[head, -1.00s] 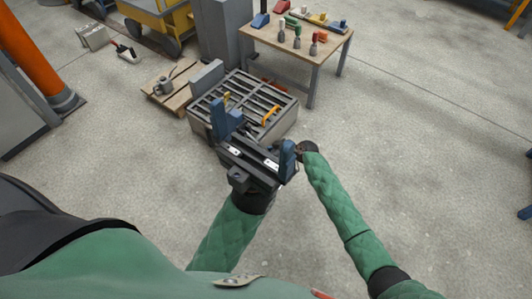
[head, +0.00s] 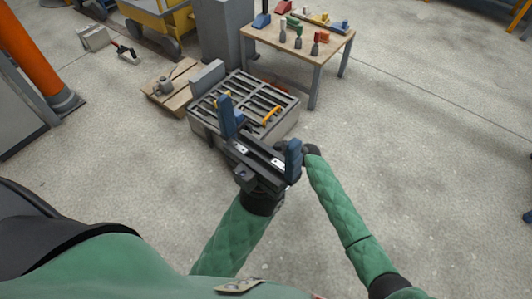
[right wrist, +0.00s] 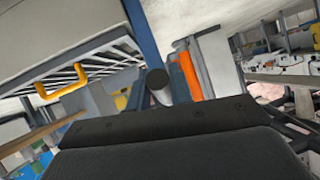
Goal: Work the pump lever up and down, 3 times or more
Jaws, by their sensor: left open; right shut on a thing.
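My left gripper (head: 261,137) is open and empty in the middle of the head view, its two blue fingers wide apart in front of the grey mould. My right gripper (right wrist: 160,82) is shut on a rod with a dark round end, which looks like the pump lever (right wrist: 157,79). In the head view my right gripper is mostly hidden behind the left one, and the lever cannot be made out there. The slatted grey panel mould (head: 290,125) stands beyond both grippers, with orange handles (head: 271,116) on top.
A wooden table (head: 323,50) with several coloured tools stands behind the mould. A pallet (head: 183,99) with a small grey object lies at its left. An orange column (head: 35,60) stands at far left.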

